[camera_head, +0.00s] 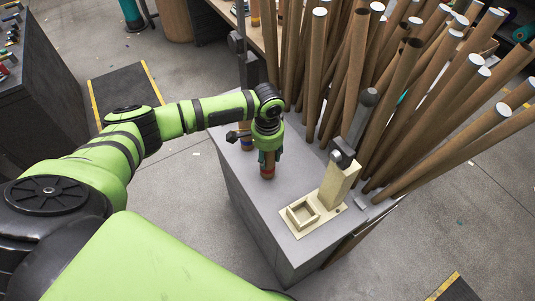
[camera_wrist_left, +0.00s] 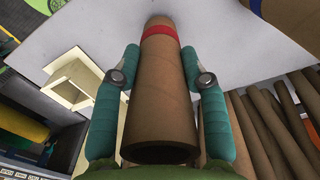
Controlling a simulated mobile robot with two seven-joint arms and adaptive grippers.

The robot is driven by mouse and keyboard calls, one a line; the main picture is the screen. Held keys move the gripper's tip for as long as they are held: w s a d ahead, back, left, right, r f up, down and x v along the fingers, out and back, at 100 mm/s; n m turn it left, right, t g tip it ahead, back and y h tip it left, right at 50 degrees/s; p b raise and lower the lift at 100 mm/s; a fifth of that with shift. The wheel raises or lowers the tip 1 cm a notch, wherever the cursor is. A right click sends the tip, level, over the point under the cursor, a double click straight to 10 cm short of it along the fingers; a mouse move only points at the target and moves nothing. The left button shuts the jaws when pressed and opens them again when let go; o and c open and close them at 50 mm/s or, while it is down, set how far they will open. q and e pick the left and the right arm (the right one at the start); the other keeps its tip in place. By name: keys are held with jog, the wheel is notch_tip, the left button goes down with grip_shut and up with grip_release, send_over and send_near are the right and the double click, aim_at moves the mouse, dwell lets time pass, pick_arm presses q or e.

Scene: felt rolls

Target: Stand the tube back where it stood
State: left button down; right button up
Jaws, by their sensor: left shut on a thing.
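A brown cardboard tube (camera_head: 267,171) with a red band near its lower end is upright over the grey bench top (camera_head: 238,176). My left gripper (camera_head: 268,154) is shut on it from above. In the left wrist view the tube (camera_wrist_left: 162,95) runs between the teal fingers of the gripper (camera_wrist_left: 160,58), its open end close to the camera and its red-banded end at the bench. I cannot tell whether its bottom touches the bench. My right gripper is not in view.
A cream fixture (camera_head: 300,214) with a square socket and a post stands to the right on the bench. A second tube with a blue band (camera_head: 246,141) is just behind my gripper. Many tall brown rolls (camera_head: 400,90) crowd the back and right. The bench's front left is clear.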

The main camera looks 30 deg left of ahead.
pick_arm(q)
jog(key=shift+f, duration=0.4)
jog(key=c, duration=0.6)
grip_release()
notch_tip(320, 180, up, 12)
jog(key=shift+r, duration=0.1)
